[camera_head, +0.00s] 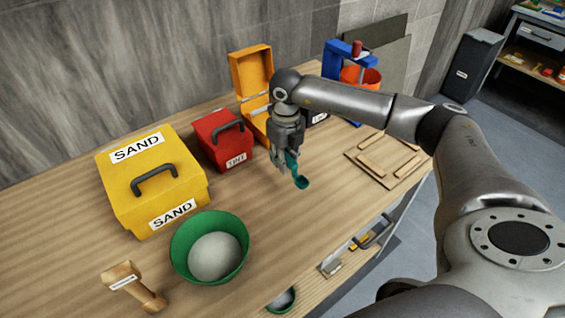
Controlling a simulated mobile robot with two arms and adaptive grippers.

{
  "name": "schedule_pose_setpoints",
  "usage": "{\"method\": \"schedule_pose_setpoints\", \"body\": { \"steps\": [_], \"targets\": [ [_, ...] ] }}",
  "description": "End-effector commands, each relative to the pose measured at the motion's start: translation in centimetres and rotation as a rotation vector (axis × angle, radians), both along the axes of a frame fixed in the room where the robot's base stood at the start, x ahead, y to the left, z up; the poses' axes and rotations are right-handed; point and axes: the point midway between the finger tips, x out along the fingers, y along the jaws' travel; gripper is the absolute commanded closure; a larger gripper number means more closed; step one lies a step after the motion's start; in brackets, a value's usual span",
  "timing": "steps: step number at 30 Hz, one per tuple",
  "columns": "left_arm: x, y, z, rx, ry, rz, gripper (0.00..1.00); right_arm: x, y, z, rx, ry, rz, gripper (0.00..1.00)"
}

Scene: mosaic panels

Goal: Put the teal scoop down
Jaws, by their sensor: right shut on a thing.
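The teal scoop (301,182) hangs bowl-down from my right gripper (284,165). My right gripper is shut on its upper part, over the middle of the wooden workbench (60,240). I cannot tell whether the scoop's bowl touches the bench top. Part of the scoop is hidden between the fingers. My left gripper is not in view.
A yellow SAND box (180,190), a red box (212,150) and an open orange box (248,75) stand to the left. A green bowl (180,262) and a wooden tool (122,275) lie nearer. A wooden frame (360,168) lies right; bare bench lies between.

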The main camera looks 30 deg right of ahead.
Motion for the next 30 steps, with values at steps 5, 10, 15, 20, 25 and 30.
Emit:
{"method": "schedule_pose_setpoints", "body": {
  "steps": [5,10,15,20,25,30],
  "targets": [
    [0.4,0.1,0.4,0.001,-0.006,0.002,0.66,0.7,0.0,-0.9,0.000,0.000,0.001,0.97],
    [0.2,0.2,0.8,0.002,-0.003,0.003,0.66,1.2,0.0,-2.3,0.000,0.004,0.000,0.97],
    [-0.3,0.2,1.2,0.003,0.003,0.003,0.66,1.2,0.0,-4.4,0.000,0.001,0.001,0.97],
    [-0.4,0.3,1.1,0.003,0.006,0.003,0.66,1.2,0.0,-4.5,0.000,-0.001,0.001,0.97],
    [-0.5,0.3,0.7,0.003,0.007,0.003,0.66,1.2,0.0,-4.9,0.000,-0.001,0.001,0.97],
    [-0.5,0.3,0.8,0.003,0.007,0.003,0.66,1.2,0.0,-4.8,0.000,-0.001,0.001,0.62]
  ]
}}
